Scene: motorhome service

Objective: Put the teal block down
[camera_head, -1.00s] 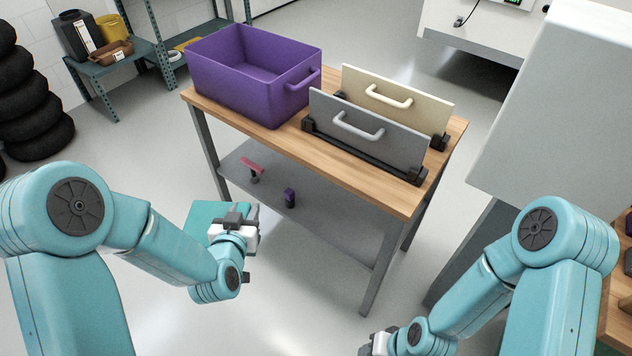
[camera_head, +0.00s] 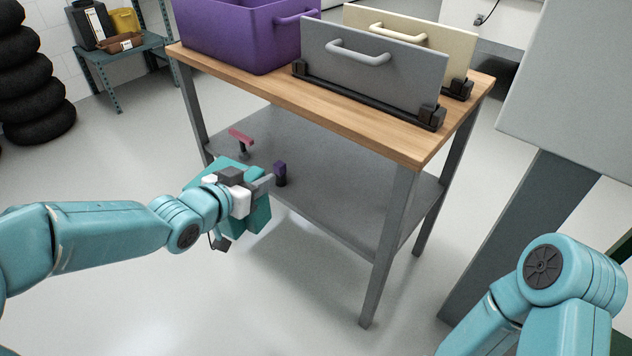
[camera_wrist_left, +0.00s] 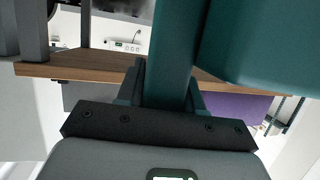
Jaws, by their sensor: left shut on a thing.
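The teal block (camera_head: 257,212) is held in my left gripper (camera_head: 250,186), in front of the table's grey lower shelf at its left end. My left gripper is shut on it, and the gripper hides part of it. In the left wrist view the teal block (camera_wrist_left: 250,45) fills the upper right, with a narrower teal part (camera_wrist_left: 172,60) between the fingers. I cannot tell whether the block touches the shelf. My right arm shows at the lower right of the head view, but its gripper is out of the picture.
The lower shelf (camera_head: 330,200) carries a pink-topped item (camera_head: 241,137) and a small purple item (camera_head: 280,173). A purple bin (camera_head: 240,40) and two handled panels (camera_head: 370,70) stand on the wooden tabletop (camera_head: 290,92). The shelf's middle and right are clear.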

